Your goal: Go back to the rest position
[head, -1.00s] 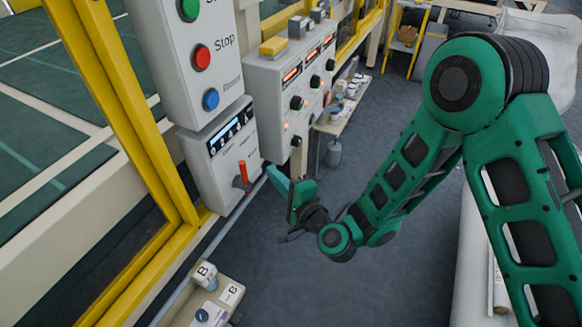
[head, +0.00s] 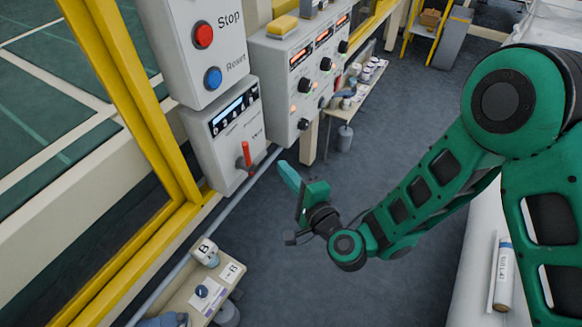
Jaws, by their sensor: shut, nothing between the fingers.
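My gripper (head: 287,172) is at the end of my green arm, near the middle of the head view. Its fingers are together and hold nothing. It hangs in free air over the dark floor, to the right of the small control box (head: 213,155) with the red lever (head: 246,153). In the picture there is a gap between the fingertips and the lever. The lever stands upright.
A panel with a red Stop button (head: 203,35) and a blue button (head: 213,77) is above the lever box. A grey box with knobs (head: 275,78) is behind it. A small bench (head: 181,293) is at lower left. Yellow posts (head: 125,85) are left. A wrapped roll (head: 504,275) lies lower right.

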